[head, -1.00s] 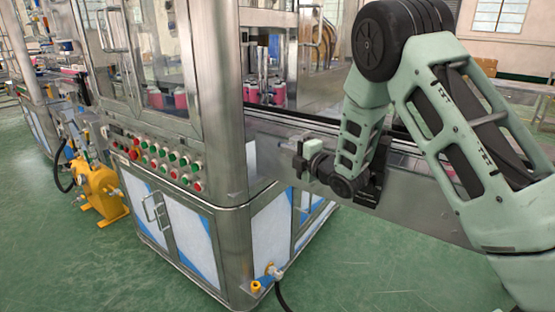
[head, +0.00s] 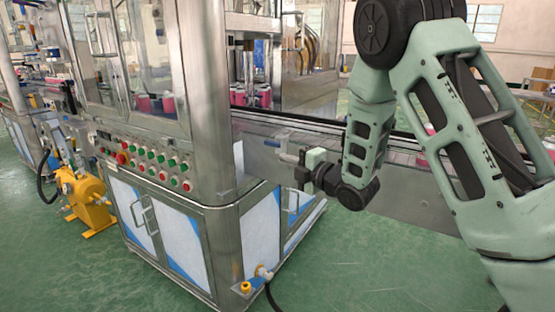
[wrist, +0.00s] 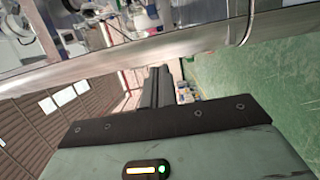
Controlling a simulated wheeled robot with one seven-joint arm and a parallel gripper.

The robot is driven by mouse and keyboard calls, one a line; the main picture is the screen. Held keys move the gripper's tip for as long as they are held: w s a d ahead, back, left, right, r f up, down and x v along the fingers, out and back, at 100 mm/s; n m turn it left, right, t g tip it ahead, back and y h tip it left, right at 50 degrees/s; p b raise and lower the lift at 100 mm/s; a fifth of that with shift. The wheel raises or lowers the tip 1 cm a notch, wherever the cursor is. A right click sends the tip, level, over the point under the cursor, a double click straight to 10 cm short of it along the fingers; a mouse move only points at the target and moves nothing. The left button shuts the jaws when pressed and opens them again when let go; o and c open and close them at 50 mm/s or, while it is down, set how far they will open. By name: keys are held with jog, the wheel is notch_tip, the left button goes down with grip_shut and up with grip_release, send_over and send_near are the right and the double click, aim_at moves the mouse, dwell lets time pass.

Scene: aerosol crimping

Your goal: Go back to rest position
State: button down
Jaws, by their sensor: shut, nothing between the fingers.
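My gripper (wrist: 156,88) shows in the wrist view as two dark fingers side by side, shut and with nothing between them. In the head view my arm comes in from the right and bends down. There its pale green wrist end (head: 316,160) points left, in front of the conveyor's steel side wall (head: 405,190). The fingers look small in that view. I cannot tell from the pictures how wide the gap to the wall is.
A steel-and-glass machine (head: 190,90) with a row of coloured buttons (head: 150,160) stands at left. Cans with pink-red lower parts (head: 250,97) are inside it. A yellow unit (head: 82,200) stands on the floor.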

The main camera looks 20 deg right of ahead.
jog(key=shift+v, duration=0.8)
jog(key=s+a+r+m+g+h+p, duration=0.25)
jog(key=s+a+m+g+p, duration=0.35)
jog(key=s+a+m+g, duration=0.65)
jog(key=s+a+r+m+g+h+p, duration=0.1)
jog(key=s+g+h, duration=0.1)
jog(key=s, duration=1)
jog(key=s+a+r+m+g+h+p, duration=0.1)
jog(key=s+a+r+g+p, duration=0.1)
jog(key=s, duration=1.1)
jog(key=shift+a+h, duration=0.25)
jog(key=shift+h, duration=0.1)
jog(key=shift+r, duration=0.15)
